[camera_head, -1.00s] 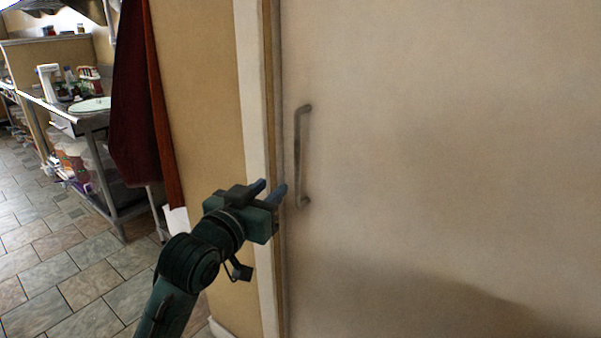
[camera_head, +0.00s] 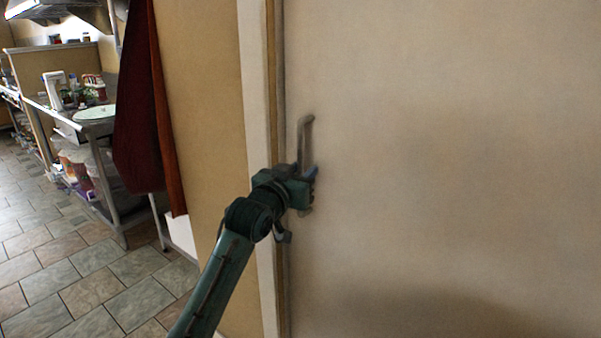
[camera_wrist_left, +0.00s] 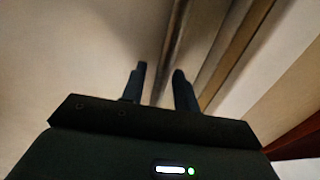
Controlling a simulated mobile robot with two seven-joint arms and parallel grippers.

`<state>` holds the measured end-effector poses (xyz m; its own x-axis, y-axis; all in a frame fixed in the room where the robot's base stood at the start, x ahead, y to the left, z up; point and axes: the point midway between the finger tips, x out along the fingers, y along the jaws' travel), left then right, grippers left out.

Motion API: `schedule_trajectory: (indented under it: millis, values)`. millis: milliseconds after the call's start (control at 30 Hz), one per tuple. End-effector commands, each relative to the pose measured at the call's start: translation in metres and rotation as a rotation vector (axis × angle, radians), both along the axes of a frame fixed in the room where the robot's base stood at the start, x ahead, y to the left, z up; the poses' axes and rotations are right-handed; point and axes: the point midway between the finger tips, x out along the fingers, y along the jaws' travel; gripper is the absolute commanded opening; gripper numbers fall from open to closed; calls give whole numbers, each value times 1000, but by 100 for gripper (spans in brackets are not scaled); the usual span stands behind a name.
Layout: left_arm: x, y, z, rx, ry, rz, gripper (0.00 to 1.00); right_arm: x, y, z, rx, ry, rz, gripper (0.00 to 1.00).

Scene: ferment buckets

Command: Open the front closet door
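The closet door (camera_head: 430,170) is a large pale panel filling the right side of the head view, and it looks closed against its frame. Its grey vertical bar handle (camera_head: 306,134) is near the left edge; my left gripper covers the lower part. My left gripper (camera_head: 309,170) is at the handle's lower half, with a bluish fingertip showing just right of the bar. In the left wrist view its two fingers (camera_wrist_left: 159,74) are apart, pointing at the door, with a narrow upright strip between them. I cannot tell whether they touch the handle. My right gripper is out of view.
A white door frame (camera_head: 257,110) and tan wall (camera_head: 205,130) stand left of the door. A dark red cloth (camera_head: 145,120) hangs on the left. Beyond it is a metal table (camera_head: 117,127) with bottles and containers. Tiled floor (camera_head: 60,260) at lower left is clear.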

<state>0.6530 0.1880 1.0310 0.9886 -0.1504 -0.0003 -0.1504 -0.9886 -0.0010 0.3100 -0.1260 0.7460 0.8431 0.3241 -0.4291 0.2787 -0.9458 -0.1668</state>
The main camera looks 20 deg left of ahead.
Motion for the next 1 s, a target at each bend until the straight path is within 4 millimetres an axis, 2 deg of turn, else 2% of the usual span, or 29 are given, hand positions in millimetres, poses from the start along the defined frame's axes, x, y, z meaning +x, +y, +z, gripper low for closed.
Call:
schedule_trajectory:
  millis: [133,500,1000]
  values:
    - [0,0,0,0,0,0,30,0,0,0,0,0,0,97]
    - [0,0,0,0,0,0,0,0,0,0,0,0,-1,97]
    - [0,0,0,0,1,0,0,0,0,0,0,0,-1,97]
